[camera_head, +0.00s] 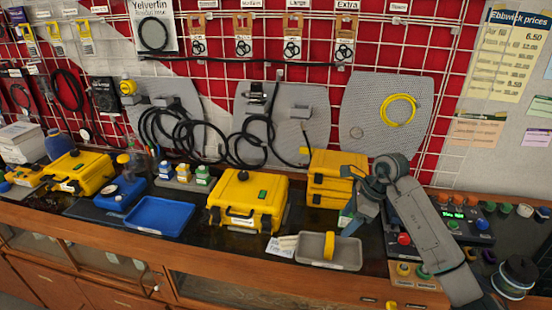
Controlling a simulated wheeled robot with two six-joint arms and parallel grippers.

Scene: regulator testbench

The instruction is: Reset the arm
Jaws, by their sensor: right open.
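My right arm (430,235) comes in from the lower right, rises to a bent joint in front of the pegboard and folds back down. My right gripper (350,218) hangs at the end of it, pointing down and left, just in front of the stacked yellow cases (332,178). It is open, and I see nothing held in it. It is small and dark here, and I cannot tell whether it touches the cases. My left arm and gripper are out of view.
A yellow case (246,200) and blue tray (158,216) stand left. A control panel with buttons (450,222) lies behind my arm; a jar (514,277) stands at right.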

